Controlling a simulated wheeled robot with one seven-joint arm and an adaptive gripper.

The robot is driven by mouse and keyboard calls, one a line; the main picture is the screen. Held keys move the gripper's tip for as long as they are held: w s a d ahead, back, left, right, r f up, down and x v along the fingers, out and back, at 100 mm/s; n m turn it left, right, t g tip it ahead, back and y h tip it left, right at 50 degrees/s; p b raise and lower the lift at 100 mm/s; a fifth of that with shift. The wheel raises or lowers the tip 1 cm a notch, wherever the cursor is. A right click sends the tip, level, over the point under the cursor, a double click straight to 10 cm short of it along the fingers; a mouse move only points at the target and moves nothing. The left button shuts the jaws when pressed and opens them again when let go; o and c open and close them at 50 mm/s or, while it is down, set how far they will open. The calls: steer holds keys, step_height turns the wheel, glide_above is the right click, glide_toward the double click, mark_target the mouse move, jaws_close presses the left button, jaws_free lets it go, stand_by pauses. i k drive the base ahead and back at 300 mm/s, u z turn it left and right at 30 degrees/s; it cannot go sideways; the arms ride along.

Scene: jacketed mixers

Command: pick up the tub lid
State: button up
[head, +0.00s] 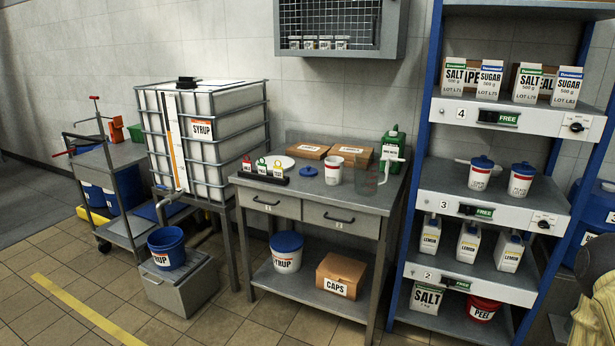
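A small blue lid (307,171) lies flat on the grey workbench (345,203), near the middle of its top. An open white tub (333,170) with a red-marked label stands upright just to its right, close beside it. Blue-lidded tubs (480,173) of similar size stand on the shelf rack, with their lids on. A larger white bucket with a blue lid (287,252) stands on the bench's lower shelf. My gripper does not show in this view.
A clear jug (366,180) stands right of the tub, near a green canister (392,148). Coloured tags on a black holder (262,175) and a white disc (281,163) are to the left. Cardboard boxes (351,155) lie behind. Tiled floor before the bench is clear.

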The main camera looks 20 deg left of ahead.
mark_target(308, 172)
steer(key=z, duration=0.8)
steer(key=k, duration=0.1)
steer(key=u, duration=2.15)
steer(key=i, duration=0.8)
steer(key=u, duration=0.6)
steer(key=i, duration=1.15)
steer(key=z, duration=0.4)
